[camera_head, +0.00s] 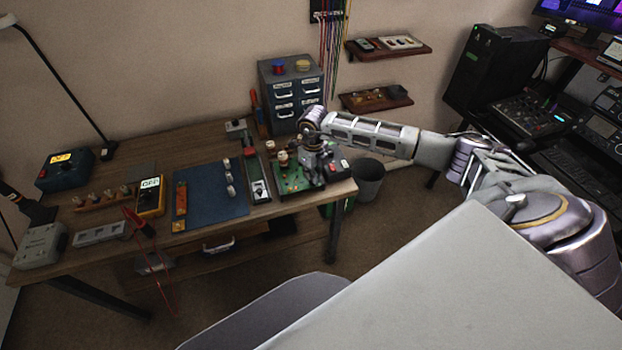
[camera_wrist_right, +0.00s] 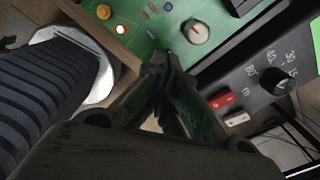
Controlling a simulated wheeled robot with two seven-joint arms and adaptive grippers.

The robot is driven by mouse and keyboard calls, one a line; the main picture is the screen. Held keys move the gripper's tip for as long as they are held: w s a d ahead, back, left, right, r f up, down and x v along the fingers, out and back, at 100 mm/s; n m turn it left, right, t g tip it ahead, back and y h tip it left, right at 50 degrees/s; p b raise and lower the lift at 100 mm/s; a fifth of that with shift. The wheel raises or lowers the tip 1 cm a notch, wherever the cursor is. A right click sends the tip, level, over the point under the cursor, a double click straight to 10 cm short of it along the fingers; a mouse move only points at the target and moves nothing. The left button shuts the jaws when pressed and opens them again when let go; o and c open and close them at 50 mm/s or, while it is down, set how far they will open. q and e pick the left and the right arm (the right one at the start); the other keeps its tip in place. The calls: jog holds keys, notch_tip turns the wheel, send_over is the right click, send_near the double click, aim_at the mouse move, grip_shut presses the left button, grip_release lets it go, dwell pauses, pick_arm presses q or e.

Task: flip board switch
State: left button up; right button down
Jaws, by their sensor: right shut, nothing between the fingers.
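The green circuit board (camera_head: 292,186) lies at the right end of the workbench, partly hidden by my right gripper (camera_head: 316,172). In the right wrist view the board (camera_wrist_right: 145,38) carries a pale round knob (camera_wrist_right: 196,32), a yellow button (camera_wrist_right: 103,11) and a small lit indicator (camera_wrist_right: 120,29). My right gripper (camera_wrist_right: 164,58) is shut and empty. Its fingertips overlap the board's edge just below the pale knob; I cannot tell if they touch it. The board's switch is not clearly seen and may be hidden by the fingers. My left gripper is not in view.
A dark panel beside the board has a black knob (camera_wrist_right: 281,83), a red rocker (camera_wrist_right: 222,100) and a white rocker (camera_wrist_right: 237,119). A blue mat (camera_head: 212,205), yellow multimeter (camera_head: 150,196) and drawer cabinet (camera_head: 290,105) are on the bench. A bin (camera_head: 369,180) stands right of it.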

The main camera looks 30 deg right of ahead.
jog(key=shift+r+p, duration=1.45)
jog(key=shift+r, duration=1.4)
